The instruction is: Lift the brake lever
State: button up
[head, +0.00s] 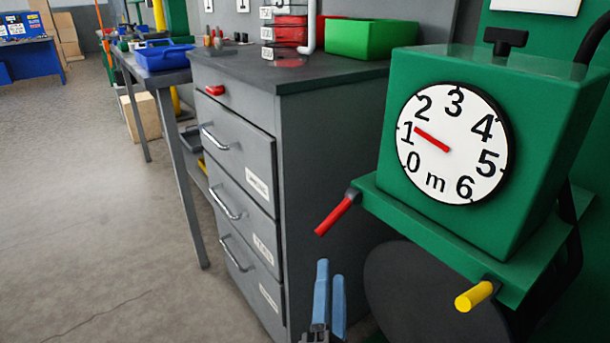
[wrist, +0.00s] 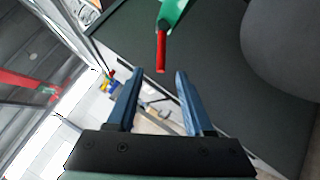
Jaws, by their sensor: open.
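A red-handled lever (head: 337,214) sticks out from the left edge of the green machine (head: 540,110), its free end pointing down and left. In the wrist view the red lever (wrist: 161,50) lies ahead, in line with the gap between my fingertips. A yellow-handled lever (head: 474,296) sticks out from the machine's lower front. No label shows which one is the brake lever. My gripper (head: 330,270), with blue fingers, is open and empty, below the red handle in the head view. The fingers also show in the wrist view (wrist: 158,74) and appear apart from the handle.
A white dial (head: 453,143) on the machine has its red needle near 1. A grey drawer cabinet (head: 240,170) stands to the left, with a green bin (head: 372,40) on top. A dark round part (head: 415,290) sits below the machine. Open floor (head: 90,220) lies at the left.

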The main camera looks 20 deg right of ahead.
aim_at(331, 226)
jog(key=x, duration=1.3)
jog(key=shift+w+a+f+b, duration=0.1)
jog(key=shift+a+f+b, duration=0.05)
jog(key=shift+f+b, duration=0.25)
jog(key=shift+r, duration=0.1)
grip_shut()
dwell(0.9)
